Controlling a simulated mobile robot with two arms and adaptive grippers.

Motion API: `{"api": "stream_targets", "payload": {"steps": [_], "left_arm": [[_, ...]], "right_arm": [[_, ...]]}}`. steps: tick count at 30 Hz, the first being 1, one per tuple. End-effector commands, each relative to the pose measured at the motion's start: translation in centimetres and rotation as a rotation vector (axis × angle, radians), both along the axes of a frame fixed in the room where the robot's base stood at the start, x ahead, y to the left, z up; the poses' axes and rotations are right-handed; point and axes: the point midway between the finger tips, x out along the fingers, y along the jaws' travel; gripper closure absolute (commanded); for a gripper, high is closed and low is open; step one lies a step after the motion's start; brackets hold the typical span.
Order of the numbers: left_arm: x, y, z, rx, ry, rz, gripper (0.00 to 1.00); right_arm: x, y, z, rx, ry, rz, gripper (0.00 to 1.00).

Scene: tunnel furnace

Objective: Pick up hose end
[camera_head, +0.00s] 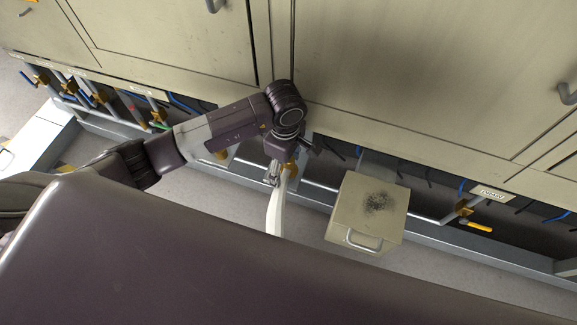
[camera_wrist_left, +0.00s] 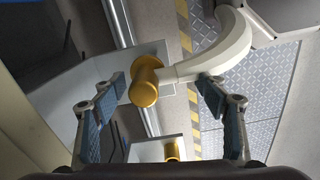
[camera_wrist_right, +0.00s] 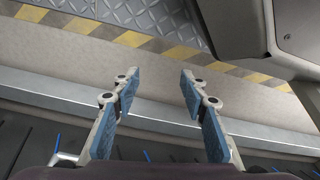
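The white hose (camera_head: 276,212) hangs below my left gripper in the head view. In the left wrist view the hose (camera_wrist_left: 228,52) curves from the upper right to a brass-coloured hose end (camera_wrist_left: 145,86). My left gripper (camera_wrist_left: 160,86) is open, its two blue-padded fingers apart on either side of the hose end. I cannot tell if the right finger touches the hose. In the head view my left gripper (camera_head: 272,176) points down beside the cabinet's lower edge. My right gripper (camera_wrist_right: 156,79) is open and empty in the right wrist view; it is not seen in the head view.
A beige box with a handle (camera_head: 366,212) sticks out to the right of the hose. Beige cabinet panels (camera_head: 400,60) rise behind. Pipes with brass valves (camera_head: 100,97) run along the lower edge at left. A yellow-handled valve (camera_head: 476,227) lies at right.

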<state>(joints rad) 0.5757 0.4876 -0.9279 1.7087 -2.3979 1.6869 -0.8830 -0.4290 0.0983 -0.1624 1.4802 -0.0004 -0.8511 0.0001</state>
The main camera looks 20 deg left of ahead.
Motion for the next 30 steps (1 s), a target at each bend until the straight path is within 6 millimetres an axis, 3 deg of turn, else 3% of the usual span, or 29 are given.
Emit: {"api": "stream_targets", "payload": {"steps": [2,13,22,30], "left_arm": [[0.0,0.0,0.0,0.000,0.000,0.000,0.44],[0.0,0.0,0.0,0.000,0.000,0.000,0.84],[0.1,0.0,0.8,-0.001,-0.004,0.000,0.84],[0.2,0.0,5.9,0.000,-0.006,-0.001,0.84]], "right_arm": [[0.0,0.0,0.0,0.000,0.000,0.000,0.60],[0.0,0.0,0.0,0.000,-0.002,0.000,0.60],[0.1,0.0,0.1,0.001,-0.005,0.000,0.60],[-1.6,-0.1,-1.8,0.000,0.013,0.005,0.60]]}}
